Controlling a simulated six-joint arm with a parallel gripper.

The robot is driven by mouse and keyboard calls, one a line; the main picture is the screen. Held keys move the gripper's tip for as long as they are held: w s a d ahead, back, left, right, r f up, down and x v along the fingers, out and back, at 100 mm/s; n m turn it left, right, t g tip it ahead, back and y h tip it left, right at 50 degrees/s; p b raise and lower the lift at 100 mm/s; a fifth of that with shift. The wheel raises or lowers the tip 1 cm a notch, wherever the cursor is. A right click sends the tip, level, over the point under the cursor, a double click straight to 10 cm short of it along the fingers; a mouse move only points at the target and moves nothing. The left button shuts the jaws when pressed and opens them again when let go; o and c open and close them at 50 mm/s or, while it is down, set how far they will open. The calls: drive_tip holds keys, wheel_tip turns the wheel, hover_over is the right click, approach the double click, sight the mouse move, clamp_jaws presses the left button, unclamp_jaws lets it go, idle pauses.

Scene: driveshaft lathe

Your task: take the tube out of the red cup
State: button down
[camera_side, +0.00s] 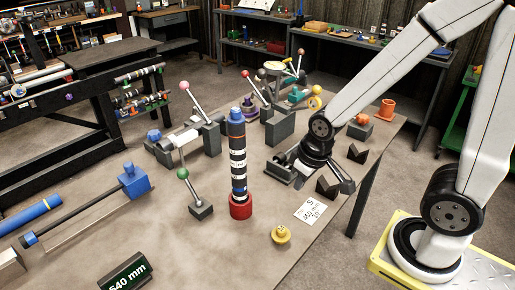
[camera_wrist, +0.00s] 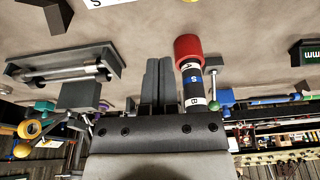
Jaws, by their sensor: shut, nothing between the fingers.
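The tube (camera_side: 238,155), banded in black, white and blue with a blue top, stands upright in the red cup (camera_side: 241,207) on the table. In the wrist view the tube (camera_wrist: 192,85) and the red cup (camera_wrist: 188,48) show just right of my fingers. My gripper (camera_wrist: 158,62) is shut and empty, with its two grey fingers together. It is apart from the tube; in the side view it is on the tube's right, low over the table. The tube's lower end is hidden inside the cup.
A green-knobbed lever (camera_side: 184,174) stands close left of the cup. A yellow knobbed piece (camera_side: 281,235) and a white label card (camera_side: 311,210) lie in front and to the right. Dark V-blocks (camera_side: 357,153) sit at the right. The front table area is mostly clear.

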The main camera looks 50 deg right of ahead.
unclamp_jaws()
drive_tip(key=shift+w, duration=0.1)
idle(0.3)
drive_tip(key=n+t+y, duration=0.7)
drive_tip(key=t+y, duration=0.1)
drive_tip(key=t, duration=0.1)
approach(239, 172)
drive_tip(key=shift+w+f, duration=0.2)
drive_tip(key=shift+w, duration=0.6)
drive_tip(key=shift+w+f, duration=0.15)
drive_tip(key=shift+w, duration=0.7)
